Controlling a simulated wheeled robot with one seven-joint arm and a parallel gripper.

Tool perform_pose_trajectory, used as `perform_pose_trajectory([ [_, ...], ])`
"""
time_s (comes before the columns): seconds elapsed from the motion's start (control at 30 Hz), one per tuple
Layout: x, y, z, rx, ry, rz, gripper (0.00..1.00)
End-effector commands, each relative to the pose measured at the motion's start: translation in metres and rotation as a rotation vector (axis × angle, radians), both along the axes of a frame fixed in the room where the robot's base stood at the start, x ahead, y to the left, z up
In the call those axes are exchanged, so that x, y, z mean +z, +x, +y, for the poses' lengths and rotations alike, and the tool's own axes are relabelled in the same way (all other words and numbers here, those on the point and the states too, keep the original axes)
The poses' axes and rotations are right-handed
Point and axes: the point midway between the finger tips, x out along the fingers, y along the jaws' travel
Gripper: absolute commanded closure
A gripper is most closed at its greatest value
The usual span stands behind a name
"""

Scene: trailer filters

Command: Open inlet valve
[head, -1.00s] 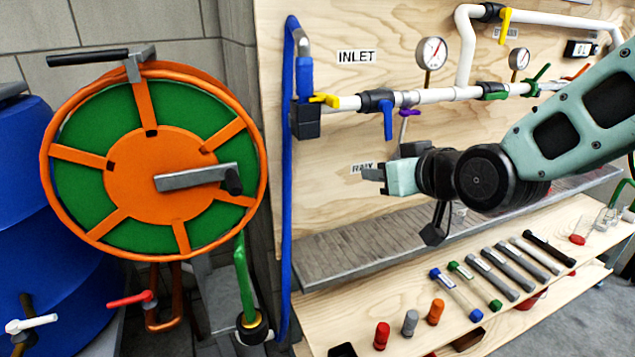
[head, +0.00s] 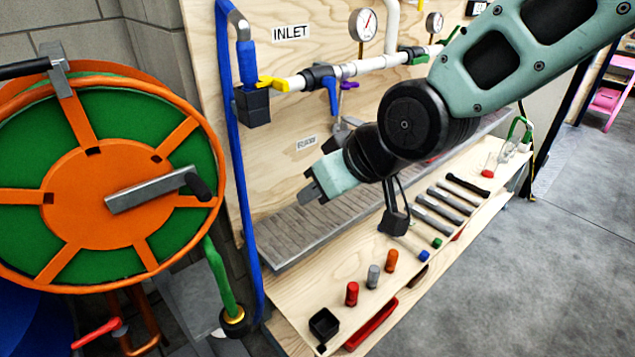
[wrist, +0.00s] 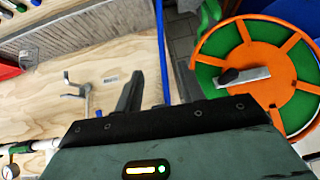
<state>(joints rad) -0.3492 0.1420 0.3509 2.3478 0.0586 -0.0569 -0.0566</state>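Under the INLET label (head: 290,32), a yellow valve handle (head: 272,84) lies roughly along the white pipe (head: 364,66), at the black block where the blue hose (head: 236,150) comes down. To its right a blue valve handle (head: 330,95) hangs down across the pipe. I cannot tell which of the two is the inlet valve. My gripper (head: 306,184) is below and apart from both, in front of the board near the RAW label. Its fingers look apart and empty. In the wrist view my gripper (wrist: 160,88) shows dark fingers; neither handle is clearly visible there.
An orange and green hose reel (head: 100,190) with a crank stands at the left; it also shows in the wrist view (wrist: 262,65). A bench shelf (head: 440,240) with filter cartridges and coloured caps juts out below. Pressure gauges (head: 362,24) sit above the pipe. Floor at right is clear.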

Motion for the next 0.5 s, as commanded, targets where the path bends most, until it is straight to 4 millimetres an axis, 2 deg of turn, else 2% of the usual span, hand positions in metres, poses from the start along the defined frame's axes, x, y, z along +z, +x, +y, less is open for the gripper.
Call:
perform_pose_trajectory([
  [0.07,0.000,0.000,0.000,0.000,0.001,-0.001,0.61],
  [0.2,-0.003,0.005,0.001,0.021,-0.005,-0.032,1.00],
  [0.37,-0.015,0.031,0.002,0.144,-0.061,-0.239,1.00],
  [0.5,-0.022,0.067,-0.002,0.289,-0.191,-0.550,1.00],
])
